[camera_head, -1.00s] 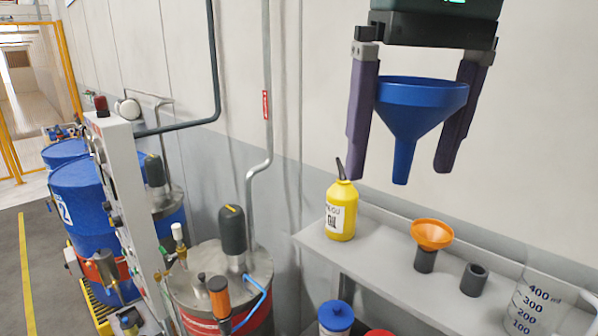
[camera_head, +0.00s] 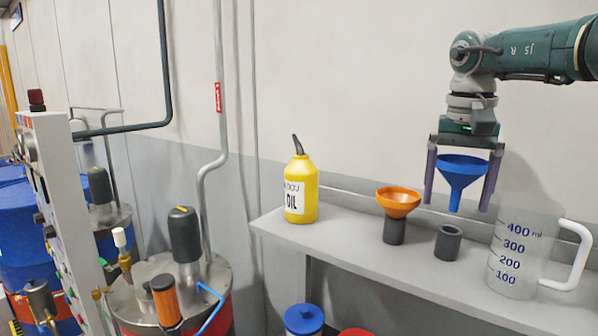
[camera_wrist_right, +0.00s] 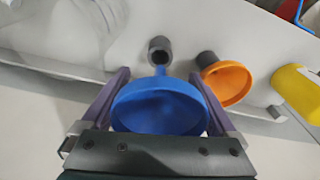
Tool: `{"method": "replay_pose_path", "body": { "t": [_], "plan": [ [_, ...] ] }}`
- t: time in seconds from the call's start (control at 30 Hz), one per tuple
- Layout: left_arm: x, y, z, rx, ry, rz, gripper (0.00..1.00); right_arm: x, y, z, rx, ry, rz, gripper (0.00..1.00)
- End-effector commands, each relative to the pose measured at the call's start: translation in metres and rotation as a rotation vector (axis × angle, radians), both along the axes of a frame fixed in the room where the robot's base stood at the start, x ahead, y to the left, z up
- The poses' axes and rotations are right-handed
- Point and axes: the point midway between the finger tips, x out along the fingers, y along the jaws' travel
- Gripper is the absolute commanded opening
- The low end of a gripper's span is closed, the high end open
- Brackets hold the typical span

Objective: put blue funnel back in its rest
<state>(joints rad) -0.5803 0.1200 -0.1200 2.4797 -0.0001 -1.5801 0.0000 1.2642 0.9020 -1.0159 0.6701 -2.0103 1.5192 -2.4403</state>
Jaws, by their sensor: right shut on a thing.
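The blue funnel (camera_head: 462,176) is upright between the purple fingers of my right gripper (camera_head: 459,206), which is shut on it. It hangs above the shelf, behind and left of the measuring jug. The empty dark grey rest (camera_head: 448,242) stands on the shelf below and slightly left of the funnel. In the right wrist view the blue funnel (camera_wrist_right: 160,106) fills the space between the fingers of the gripper (camera_wrist_right: 165,76), and the rest (camera_wrist_right: 160,50) lies just beyond its spout. My left gripper is not in view.
An orange funnel (camera_head: 398,202) sits in another dark holder (camera_head: 394,232) left of the empty rest. A clear measuring jug (camera_head: 522,250) stands close on the right. A yellow oil bottle (camera_head: 300,190) is at the shelf's (camera_head: 345,240) left end. Drums and pipes are further left.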

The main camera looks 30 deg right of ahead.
Motion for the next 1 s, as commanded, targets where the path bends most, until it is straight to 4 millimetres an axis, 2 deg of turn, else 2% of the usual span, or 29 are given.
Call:
{"method": "replay_pose_path", "body": {
  "t": [0.27, 0.8, 1.0],
  "plan": [
    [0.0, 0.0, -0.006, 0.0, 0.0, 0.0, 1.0, -0.001, -0.001, -0.008, 0.0, 0.0, -0.003, 0.33],
    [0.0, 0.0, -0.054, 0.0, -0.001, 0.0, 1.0, 0.0, -0.001, -0.064, -0.001, -0.001, -0.002, 0.33],
    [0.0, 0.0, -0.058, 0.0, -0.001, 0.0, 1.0, -0.001, -0.001, -0.07, 0.0, 0.0, -0.002, 0.33]
  ]
}}
